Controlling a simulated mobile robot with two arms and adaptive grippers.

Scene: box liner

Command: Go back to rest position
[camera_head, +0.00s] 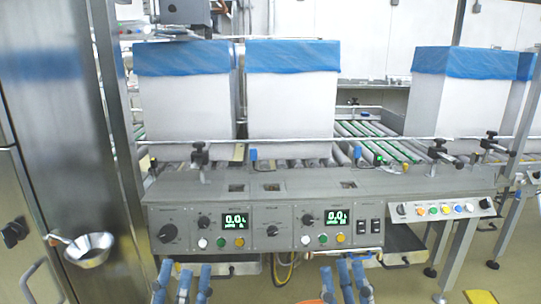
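My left gripper (183,281) is at the bottom edge, left of centre, with its blue and grey fingers pointing up. The fingers stand apart with nothing between them. My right gripper (345,279) is at the bottom edge, right of centre, also with fingers up, apart and empty. Both are in front of and below the control panel (285,232), and neither visibly holds a box. Two white boxes with blue liners folded over their rims, the left box (187,108) and the middle box (291,108), stand upright behind the panel.
Another lined box (455,105) stands at right on the roller conveyor (372,138), with a further one partly hidden behind it. A metal rail (330,141) runs in front of the boxes. A steel cabinet (60,150) with a small metal bowl (88,249) fills the left side.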

